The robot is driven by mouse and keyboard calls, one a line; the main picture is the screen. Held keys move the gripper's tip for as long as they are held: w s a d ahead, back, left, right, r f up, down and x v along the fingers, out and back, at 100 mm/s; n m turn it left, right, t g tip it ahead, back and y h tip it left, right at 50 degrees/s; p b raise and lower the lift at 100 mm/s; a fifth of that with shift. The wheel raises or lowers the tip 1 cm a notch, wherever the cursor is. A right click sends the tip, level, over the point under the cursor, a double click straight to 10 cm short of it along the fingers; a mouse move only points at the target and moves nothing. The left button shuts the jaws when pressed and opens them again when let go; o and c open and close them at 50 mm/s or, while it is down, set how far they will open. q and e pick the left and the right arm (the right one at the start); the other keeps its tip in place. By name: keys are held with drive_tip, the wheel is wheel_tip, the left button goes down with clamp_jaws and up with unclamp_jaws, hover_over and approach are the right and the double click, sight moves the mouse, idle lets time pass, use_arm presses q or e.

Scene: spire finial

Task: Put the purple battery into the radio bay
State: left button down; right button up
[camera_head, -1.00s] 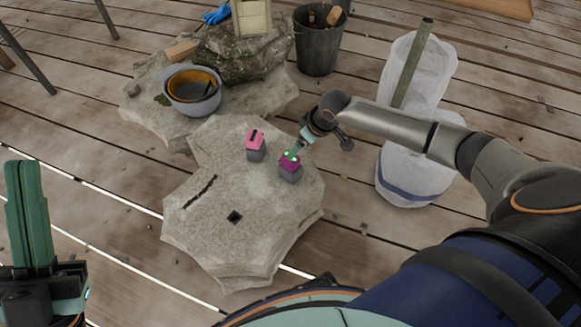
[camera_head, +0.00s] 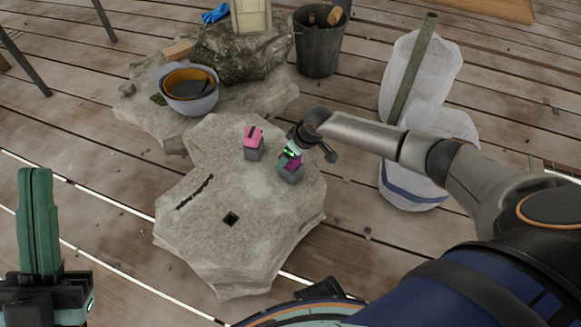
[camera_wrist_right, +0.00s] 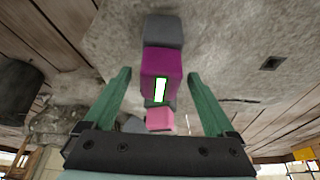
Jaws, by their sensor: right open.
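The purple battery (camera_head: 290,164) has a grey lower part and stands upright on the right of the pale stone slab. My right gripper (camera_head: 287,160) is above and around it. In the right wrist view the purple battery (camera_wrist_right: 160,68) shows a bright panel outlined in green, between the open fingers of my right gripper (camera_wrist_right: 158,74), with a gap on each side. A dark square hole (camera_head: 230,218) is in the slab; I cannot tell whether it is the radio bay. My left gripper (camera_head: 38,172) is upright at the lower left, fingers together, empty.
A pink-topped grey block (camera_head: 253,142) stands left of the purple battery. A dark narrow slot (camera_head: 195,192) cuts the stone slab (camera_head: 190,235). Behind are bowls (camera_head: 190,90), a rough rock (camera_head: 245,58) and a dark bucket (camera_head: 318,45). White sacks (camera_head: 412,190) stand to the right.

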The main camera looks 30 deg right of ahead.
clamp_jaws()
idle(0.6)
idle(0.3)
